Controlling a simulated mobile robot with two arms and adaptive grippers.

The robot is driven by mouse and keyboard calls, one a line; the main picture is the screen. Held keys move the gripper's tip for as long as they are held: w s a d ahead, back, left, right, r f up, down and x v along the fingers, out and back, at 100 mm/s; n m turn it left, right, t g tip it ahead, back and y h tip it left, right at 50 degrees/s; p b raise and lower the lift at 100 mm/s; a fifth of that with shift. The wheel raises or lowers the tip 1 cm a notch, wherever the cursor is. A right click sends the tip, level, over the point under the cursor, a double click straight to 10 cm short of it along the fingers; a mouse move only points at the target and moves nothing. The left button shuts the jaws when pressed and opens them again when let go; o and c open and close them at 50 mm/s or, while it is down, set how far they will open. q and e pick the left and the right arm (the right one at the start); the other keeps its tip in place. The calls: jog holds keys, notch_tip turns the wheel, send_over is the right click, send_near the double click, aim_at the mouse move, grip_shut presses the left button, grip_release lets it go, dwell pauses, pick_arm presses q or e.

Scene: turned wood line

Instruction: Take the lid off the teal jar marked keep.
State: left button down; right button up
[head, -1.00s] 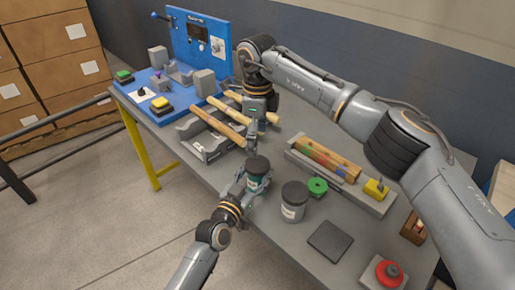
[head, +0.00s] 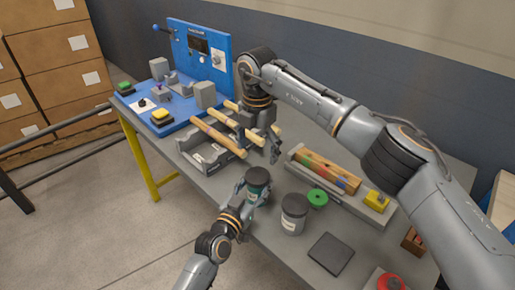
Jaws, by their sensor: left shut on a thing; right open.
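The teal jar (head: 256,195) stands near the front edge of the grey table, with a dark lid (head: 258,176) on top. My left gripper (head: 249,190) is shut on the jar's body from the left, below the lid. My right gripper (head: 264,150) is open and empty, pointing down, just behind and above the lid and apart from it. The marking on the teal jar is too small to read.
A grey jar with a dark lid (head: 295,202) stands just right of the teal jar. A grey rack (head: 203,154) with wooden rods is behind left.

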aim_at(257, 175)
jog(key=m, duration=0.5)
jog(key=shift+m, duration=0.4)
jog(key=m, duration=0.4)
jog(key=shift+f+m, duration=0.1)
jog(key=shift+m, duration=0.2)
jog(key=shift+f, duration=3.9)
